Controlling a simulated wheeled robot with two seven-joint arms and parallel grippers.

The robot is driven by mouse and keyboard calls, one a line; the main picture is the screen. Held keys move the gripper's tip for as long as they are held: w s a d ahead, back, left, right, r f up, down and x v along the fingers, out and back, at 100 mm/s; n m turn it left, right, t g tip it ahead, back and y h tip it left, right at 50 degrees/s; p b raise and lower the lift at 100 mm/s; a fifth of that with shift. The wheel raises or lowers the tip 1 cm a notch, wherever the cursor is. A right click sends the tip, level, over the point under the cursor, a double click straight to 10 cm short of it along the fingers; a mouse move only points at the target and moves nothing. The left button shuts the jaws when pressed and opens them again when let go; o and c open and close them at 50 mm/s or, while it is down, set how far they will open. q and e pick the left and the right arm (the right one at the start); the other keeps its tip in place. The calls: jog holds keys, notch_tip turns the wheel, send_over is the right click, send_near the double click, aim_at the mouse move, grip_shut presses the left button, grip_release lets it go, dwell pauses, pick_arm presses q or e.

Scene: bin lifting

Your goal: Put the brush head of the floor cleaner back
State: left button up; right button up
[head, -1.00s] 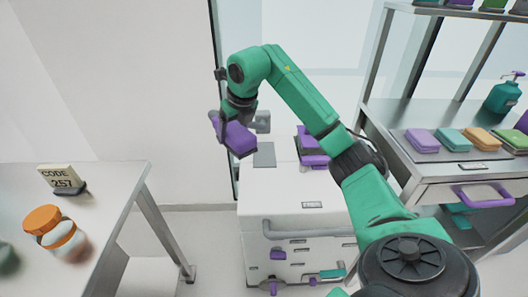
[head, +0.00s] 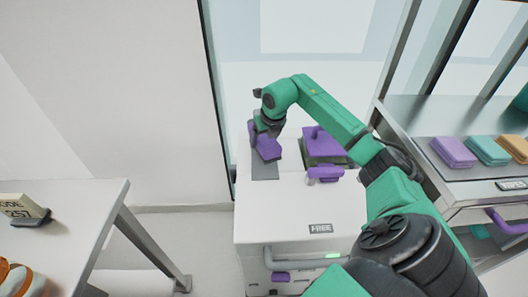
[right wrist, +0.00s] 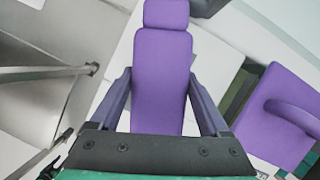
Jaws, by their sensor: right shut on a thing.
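A purple block-shaped part (head: 265,148), which I take to be the brush head, is held in my right gripper (head: 268,128). In the right wrist view the purple part (right wrist: 163,75) lies between the two fingers, with a narrower end pointing away. The white machine or cabinet (head: 300,215) stands below, with a label reading FREE. The held part is over the grey pad (head: 265,172) on its top left; I cannot tell whether it touches. My left gripper is not in view.
A purple lidded part with a handle (head: 322,145) sits on the cabinet top, right of the pad; it also shows in the right wrist view (right wrist: 278,118). A table (head: 75,215) with a code sign stands left.

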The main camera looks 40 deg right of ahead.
aim_at(268, 142)
notch_tip(268, 142, down, 5)
jog(key=shift+s+a+r, duration=0.1)
jog(key=o, duration=1)
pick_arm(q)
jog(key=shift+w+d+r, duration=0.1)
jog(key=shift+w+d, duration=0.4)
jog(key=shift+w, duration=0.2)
pick_arm(e)
jog(key=shift+o, duration=0.2)
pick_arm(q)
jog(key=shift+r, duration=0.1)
pick_arm(e)
jog(key=v, duration=1.1)
jog(key=shift+s+r+b, duration=0.25)
jog(key=shift+r+b, duration=0.05)
jog(key=shift+r, duration=0.05)
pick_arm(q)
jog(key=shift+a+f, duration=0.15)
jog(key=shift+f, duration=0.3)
pick_arm(e)
jog(key=shift+r, duration=0.1)
